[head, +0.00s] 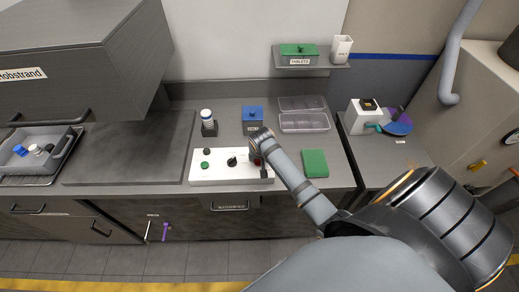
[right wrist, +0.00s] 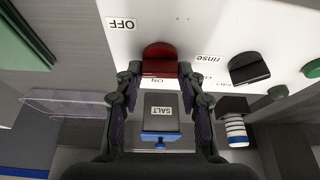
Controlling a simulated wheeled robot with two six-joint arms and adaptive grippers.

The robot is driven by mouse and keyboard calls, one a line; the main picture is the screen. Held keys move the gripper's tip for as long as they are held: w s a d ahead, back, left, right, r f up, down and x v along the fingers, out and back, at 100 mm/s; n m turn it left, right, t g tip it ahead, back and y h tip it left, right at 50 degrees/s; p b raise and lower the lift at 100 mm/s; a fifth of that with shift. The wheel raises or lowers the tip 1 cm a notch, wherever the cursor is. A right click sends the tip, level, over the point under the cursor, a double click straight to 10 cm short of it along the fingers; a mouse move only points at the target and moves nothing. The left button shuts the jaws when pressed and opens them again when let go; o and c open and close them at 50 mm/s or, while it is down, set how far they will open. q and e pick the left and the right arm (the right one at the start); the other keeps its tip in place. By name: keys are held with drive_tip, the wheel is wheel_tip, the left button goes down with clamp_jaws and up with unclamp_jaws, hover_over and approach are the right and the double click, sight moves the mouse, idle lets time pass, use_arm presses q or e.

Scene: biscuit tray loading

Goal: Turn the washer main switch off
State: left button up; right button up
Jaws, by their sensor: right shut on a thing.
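The white washer control panel (head: 218,178) lies on the counter. My right gripper (right wrist: 160,76) is shut on the red switch, one finger on each side. I cannot tell exactly where the switch points. In the head view my right gripper (head: 262,163) is at the panel's right end and mostly covers the switch. My left gripper is not in view.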

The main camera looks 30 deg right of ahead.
drive_tip(key=shift+m, duration=0.5)
drive_tip(key=o, duration=1.2)
drive_tip(key=shift+c, duration=0.2)
drive_tip(key=shift+r, duration=0.15)
drive_tip(key=v, duration=1.1)
drive_tip(key=shift+a+r, duration=0.2)
drive_tip(key=shift+r, duration=0.2)
